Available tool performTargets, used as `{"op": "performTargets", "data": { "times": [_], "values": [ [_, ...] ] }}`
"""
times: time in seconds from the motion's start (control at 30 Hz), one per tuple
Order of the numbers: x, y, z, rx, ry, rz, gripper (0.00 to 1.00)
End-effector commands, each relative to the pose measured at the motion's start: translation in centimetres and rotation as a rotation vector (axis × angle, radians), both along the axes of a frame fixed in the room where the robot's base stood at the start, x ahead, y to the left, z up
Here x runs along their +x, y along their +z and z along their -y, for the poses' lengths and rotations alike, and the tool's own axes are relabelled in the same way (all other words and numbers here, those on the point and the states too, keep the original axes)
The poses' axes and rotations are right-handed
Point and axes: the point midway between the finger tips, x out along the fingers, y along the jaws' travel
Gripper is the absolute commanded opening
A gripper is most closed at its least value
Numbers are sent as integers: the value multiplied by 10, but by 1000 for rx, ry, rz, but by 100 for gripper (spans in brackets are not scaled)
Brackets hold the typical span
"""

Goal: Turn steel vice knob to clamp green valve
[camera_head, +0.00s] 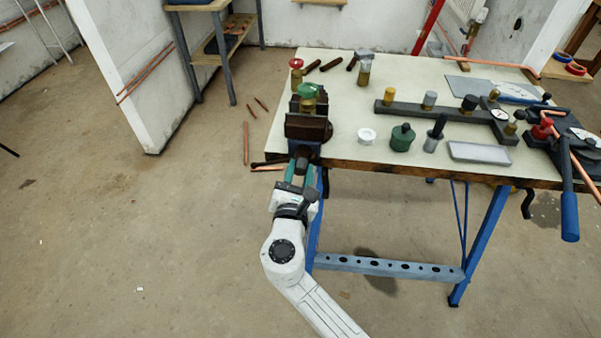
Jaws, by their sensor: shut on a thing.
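The vice (308,128) is mounted at the left front corner of the workbench, with dark brown jaws. The green valve (308,91) has a green cap over a brass body and stands upright between the vice jaws. Whether the jaws touch it cannot be told. My gripper (300,168) is at the front of the vice, below the bench top's edge, with its fingers shut on the vice knob (302,153). The knob is mostly hidden by the fingers. A dark handle bar end shows left of the gripper.
The workbench top (345,112) holds a red-capped valve (296,72), a silver-capped valve (364,68), a white ring (367,136), a green canister (402,137) and a grey tray (480,152). A blue-handled pipe bender (569,215) overhangs the right edge. Floor at left is mostly clear.

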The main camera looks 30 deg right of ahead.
Motion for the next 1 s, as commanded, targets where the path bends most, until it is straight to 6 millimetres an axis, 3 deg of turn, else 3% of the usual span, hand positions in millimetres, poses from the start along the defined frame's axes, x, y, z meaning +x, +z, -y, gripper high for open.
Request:
{"op": "performTargets", "data": {
  "times": [0.03, 1.0],
  "values": [
    [-1, -7, -2, 40, 1, 29, 0],
    [-2, -6, -2, 786, -1, 565, 0]
  ]
}}
